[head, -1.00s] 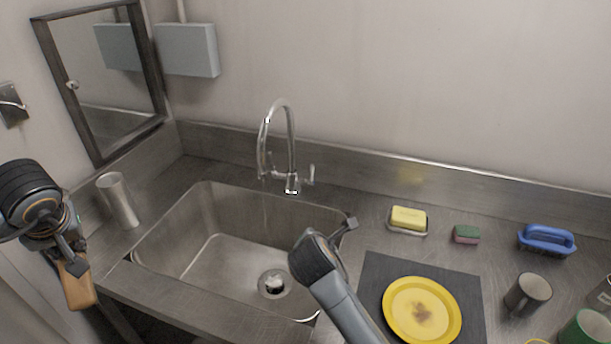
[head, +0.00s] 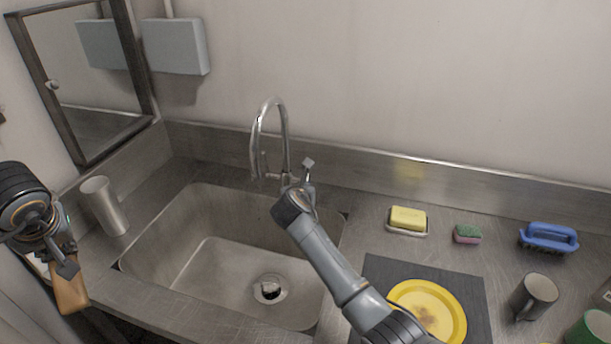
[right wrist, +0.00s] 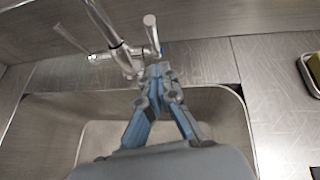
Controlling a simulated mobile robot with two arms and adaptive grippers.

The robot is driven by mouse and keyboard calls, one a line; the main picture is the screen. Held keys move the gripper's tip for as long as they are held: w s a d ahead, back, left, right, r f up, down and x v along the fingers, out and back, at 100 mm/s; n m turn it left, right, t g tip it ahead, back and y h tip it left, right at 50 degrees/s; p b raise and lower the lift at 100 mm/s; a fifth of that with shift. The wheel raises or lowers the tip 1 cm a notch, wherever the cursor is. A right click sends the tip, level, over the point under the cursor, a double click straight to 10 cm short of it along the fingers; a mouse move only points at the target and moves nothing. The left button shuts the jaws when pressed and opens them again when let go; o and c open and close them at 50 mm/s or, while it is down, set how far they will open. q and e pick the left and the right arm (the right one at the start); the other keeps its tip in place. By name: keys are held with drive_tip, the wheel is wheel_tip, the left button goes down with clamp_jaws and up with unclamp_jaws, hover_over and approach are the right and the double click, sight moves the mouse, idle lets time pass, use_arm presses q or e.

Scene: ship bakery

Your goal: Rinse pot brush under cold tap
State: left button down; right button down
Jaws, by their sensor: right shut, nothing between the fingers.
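The steel tap (head: 282,140) arches over the sink (head: 205,205); no clear water stream shows. My right gripper (head: 308,168) is shut and empty, close to the tap's right side. In the right wrist view, its fingertips (right wrist: 158,72) are just below a tap lever (right wrist: 151,35) with a blue mark; I cannot tell whether they touch. My left gripper (head: 66,262) is left of the sink, at a wooden piece (head: 70,292), likely the pot brush handle, which hangs below it. The gripper looks shut on it. No bristles are visible.
A steel cup (head: 104,207) stands left of the sink. To the right are a yellow sponge (head: 408,218) in a dish, a small green-pink sponge (head: 467,234), a blue brush (head: 548,237), a yellow plate (head: 440,300) on a dark mat, and a dark mug (head: 533,296).

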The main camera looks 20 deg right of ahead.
use_arm(q)
drive_tip(key=shift+r+p, duration=0.3)
drive_tip(key=shift+r, duration=0.15)
use_arm(e)
drive_tip(key=shift+w+d+r, duration=0.2)
drive_tip(key=shift+w+d, duration=0.05)
drive_tip(key=shift+w, duration=0.35)
drive_tip(key=shift+w+d+r, duration=0.2)
drive_tip(key=shift+w+d, duration=0.1)
drive_tip(key=shift+w, duration=0.35)
drive_tip(key=shift+w+d+r, duration=0.2)
drive_tip(key=shift+w+d, duration=0.05)
drive_tip(key=shift+w, duration=0.35)
